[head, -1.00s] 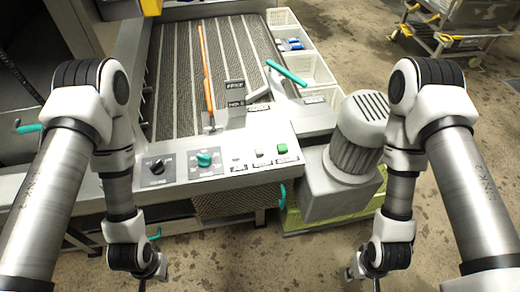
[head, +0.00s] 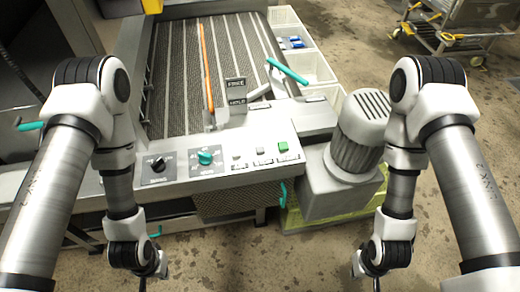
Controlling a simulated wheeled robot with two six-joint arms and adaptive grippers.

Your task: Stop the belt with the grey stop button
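The sloping control panel (head: 222,172) stands in front of the belt (head: 180,80). On its right part is a row of small buttons: a green one (head: 283,146), a pale grey one (head: 260,150) to its left, and a smaller greyish one (head: 237,156) further left. The labels under them are too small to read. My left gripper (head: 142,284) hangs below and left of the panel, cut off by the lower picture edge. My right gripper (head: 376,284) hangs to the right, also mostly cut off. Neither touches the panel, and their fingers cannot be made out.
A black knob (head: 158,165) and a teal knob (head: 206,157) sit left of the buttons. FREE and HOLD plates (head: 236,86) stand behind the panel, near a teal-handled lever (head: 287,71). A grey motor (head: 360,130) stands right of the panel. Open floor lies in front.

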